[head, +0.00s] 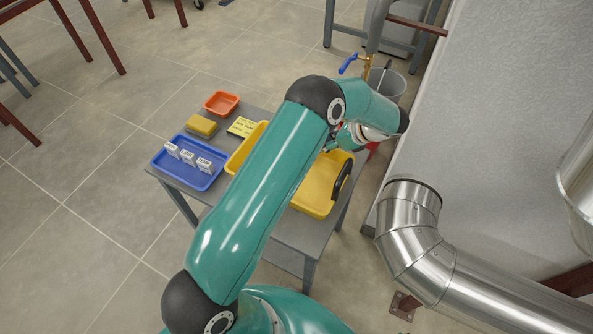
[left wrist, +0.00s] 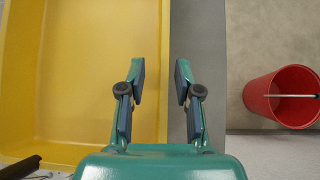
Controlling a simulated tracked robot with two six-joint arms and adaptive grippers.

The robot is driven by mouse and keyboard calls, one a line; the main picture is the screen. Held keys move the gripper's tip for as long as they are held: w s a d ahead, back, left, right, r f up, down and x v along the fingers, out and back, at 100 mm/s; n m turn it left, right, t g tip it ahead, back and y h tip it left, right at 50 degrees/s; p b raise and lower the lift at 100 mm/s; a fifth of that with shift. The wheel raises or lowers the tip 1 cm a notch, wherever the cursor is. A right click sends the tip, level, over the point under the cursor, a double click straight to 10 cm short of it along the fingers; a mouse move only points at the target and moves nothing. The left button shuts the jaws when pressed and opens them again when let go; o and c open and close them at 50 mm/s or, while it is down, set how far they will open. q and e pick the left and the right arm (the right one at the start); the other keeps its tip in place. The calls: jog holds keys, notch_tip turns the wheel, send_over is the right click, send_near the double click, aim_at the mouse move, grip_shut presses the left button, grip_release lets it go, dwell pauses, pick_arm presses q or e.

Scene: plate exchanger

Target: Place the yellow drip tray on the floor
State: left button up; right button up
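The yellow drip tray (head: 314,197) lies on a grey table (head: 285,235), partly hidden behind my arm in the head view. In the left wrist view the tray (left wrist: 80,70) fills the left side, its right rim running between my fingers. My left gripper (left wrist: 160,72) is open and empty, one finger over the tray side and the other over the grey tabletop beside it. I cannot tell how far above the rim the fingers are. In the head view the gripper is mostly hidden by its own arm. My right gripper is not in view.
A black ring-shaped object (head: 342,179) sits at the tray's right end. A blue tray (head: 190,163) with white labelled pieces, a yellow sponge-like block (head: 201,126) and an orange dish (head: 221,103) share the table. A red bucket (left wrist: 290,95) stands right. Floor (head: 60,235) at left is clear.

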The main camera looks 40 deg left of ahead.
pick_arm(q)
jog(key=x, duration=0.4)
jog(key=shift+w+f, duration=0.1)
grip_shut()
